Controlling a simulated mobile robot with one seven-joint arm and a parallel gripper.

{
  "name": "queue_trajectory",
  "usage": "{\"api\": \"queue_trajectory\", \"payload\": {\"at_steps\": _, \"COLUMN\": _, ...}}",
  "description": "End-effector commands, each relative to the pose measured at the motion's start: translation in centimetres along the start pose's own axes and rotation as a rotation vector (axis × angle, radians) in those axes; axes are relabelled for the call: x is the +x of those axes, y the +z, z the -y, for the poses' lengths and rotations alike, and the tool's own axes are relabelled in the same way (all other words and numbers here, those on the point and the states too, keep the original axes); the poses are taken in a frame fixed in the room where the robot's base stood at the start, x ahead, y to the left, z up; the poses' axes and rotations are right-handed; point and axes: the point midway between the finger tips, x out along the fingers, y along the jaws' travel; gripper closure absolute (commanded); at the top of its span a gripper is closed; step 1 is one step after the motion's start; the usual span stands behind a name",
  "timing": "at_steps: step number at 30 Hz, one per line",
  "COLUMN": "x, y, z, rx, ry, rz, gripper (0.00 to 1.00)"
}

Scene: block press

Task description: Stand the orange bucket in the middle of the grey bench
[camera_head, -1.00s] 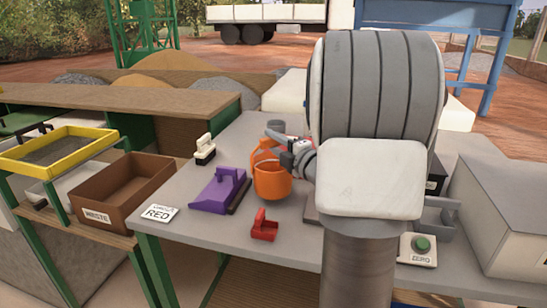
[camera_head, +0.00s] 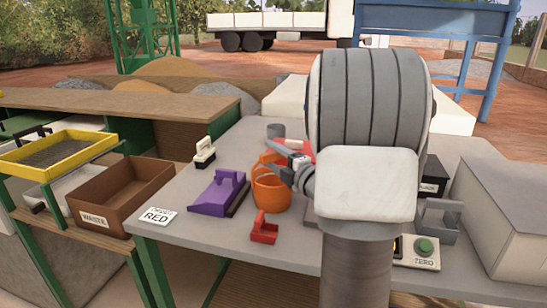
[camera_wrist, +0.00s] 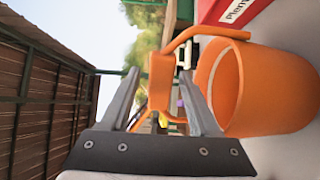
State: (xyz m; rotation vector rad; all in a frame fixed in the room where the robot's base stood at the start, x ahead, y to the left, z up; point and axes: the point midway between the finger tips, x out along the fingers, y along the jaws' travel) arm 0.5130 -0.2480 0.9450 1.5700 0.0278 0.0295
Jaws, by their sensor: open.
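The orange bucket (camera_head: 270,194) stands upright on the grey bench (camera_head: 195,244), left of my arm in the head view. In the wrist view the bucket (camera_wrist: 262,90) fills the right side, turned sideways by the camera. Its raised handle (camera_wrist: 205,33) runs to a broad orange grip (camera_wrist: 160,85), seen between my fingers. My gripper (camera_head: 272,152) is open at the handle, above the bucket's rim. The wrist view shows both fingers of my gripper (camera_wrist: 160,74) apart; I cannot tell whether they touch the handle. My arm hides part of the bench.
A purple float (camera_head: 218,194) and a small red scoop (camera_head: 264,229) lie near the bucket. A white-handled brush (camera_head: 204,152) and a grey cup (camera_head: 276,131) stand behind. A red thing (camera_head: 306,150) lies behind my gripper. A green button box (camera_head: 424,250) sits at right.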

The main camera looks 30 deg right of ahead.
Motion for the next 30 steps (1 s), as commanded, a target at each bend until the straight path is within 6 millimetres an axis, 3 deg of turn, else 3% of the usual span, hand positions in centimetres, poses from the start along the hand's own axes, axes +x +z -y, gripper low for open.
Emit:
{"api": "queue_trajectory", "payload": {"at_steps": 7, "x": -0.1, "y": 0.0, "z": -0.6, "rx": 0.0, "ry": -0.001, "rz": 0.001, "gripper": 0.38}}
{"api": "queue_trajectory", "payload": {"at_steps": 21, "x": -9.8, "y": 0.1, "z": -0.4, "rx": 0.001, "ry": 0.0, "rz": 0.003, "gripper": 0.38}}
{"api": "queue_trajectory", "payload": {"at_steps": 30, "x": -12.0, "y": 0.0, "z": -0.3, "rx": 0.001, "ry": 0.0, "rz": -0.001, "gripper": 0.38}}
